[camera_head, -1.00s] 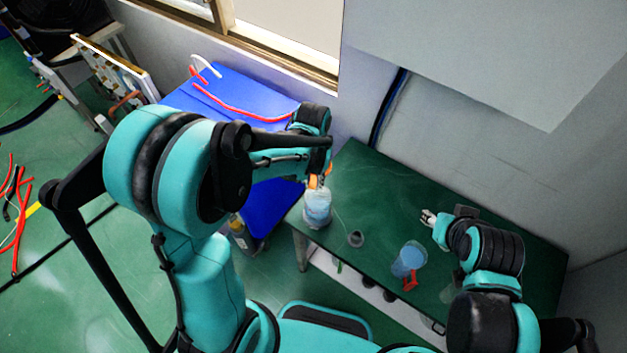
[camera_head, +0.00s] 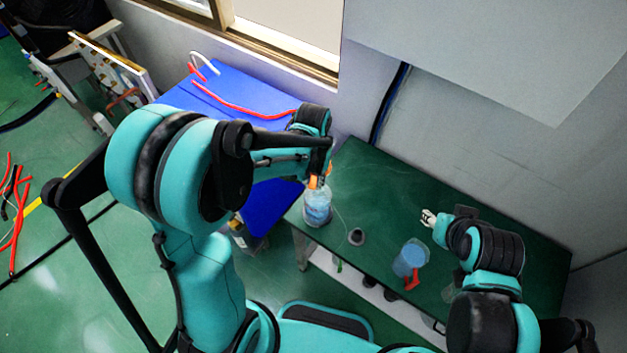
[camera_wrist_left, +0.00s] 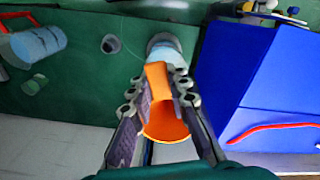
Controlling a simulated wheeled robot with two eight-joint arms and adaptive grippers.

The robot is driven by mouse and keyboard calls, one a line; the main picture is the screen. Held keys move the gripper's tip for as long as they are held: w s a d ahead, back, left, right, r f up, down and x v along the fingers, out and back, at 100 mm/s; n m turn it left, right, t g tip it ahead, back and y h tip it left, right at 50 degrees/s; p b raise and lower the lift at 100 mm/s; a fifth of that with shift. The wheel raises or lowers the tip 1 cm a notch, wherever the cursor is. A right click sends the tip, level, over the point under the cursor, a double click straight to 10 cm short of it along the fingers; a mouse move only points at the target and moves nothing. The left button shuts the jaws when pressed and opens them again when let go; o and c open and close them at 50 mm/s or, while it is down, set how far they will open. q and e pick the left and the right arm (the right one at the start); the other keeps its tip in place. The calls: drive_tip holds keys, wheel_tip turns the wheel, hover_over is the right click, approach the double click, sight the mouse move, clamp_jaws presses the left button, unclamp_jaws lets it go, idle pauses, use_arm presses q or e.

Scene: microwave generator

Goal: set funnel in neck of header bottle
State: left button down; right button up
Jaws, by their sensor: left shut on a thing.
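The orange funnel (camera_wrist_left: 166,124) is between the fingers of my left gripper (camera_wrist_left: 160,92) in the left wrist view, its wide mouth towards the camera. In the head view a small orange part of the funnel (camera_head: 314,183) shows under the left gripper (camera_head: 318,174). The header bottle (camera_head: 317,207), clear with bluish contents, stands upright at the table's left end, just below the gripper. It also shows beyond the fingers in the left wrist view (camera_wrist_left: 166,44). The funnel hides its neck, so I cannot tell whether they touch. My right gripper (camera_head: 429,218) is over the table, apart from the bottle; its jaws are unclear.
On the green table (camera_head: 380,190), a small dark round piece (camera_head: 356,237) lies right of the bottle. A blue container with a red handle (camera_head: 409,260) stands near the front edge. A blue surface (camera_head: 235,95) with a red hose (camera_head: 235,108) is left of the table.

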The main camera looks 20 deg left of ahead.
use_arm(q)
wheel_tip(320, 180, down, 8)
drive_tip(key=b, duration=0.6)
drive_tip(key=shift+r+b, duration=0.15)
drive_tip(key=shift+b, duration=0.25)
idle(1.6)
drive_tip(key=c, duration=1.4)
unclamp_jaws()
drive_tip(key=shift+w, duration=0.1)
drive_tip(key=shift+o, duration=0.2)
wheel_tip(320, 180, up, 12)
drive_tip(key=shift+r, duration=0.1)
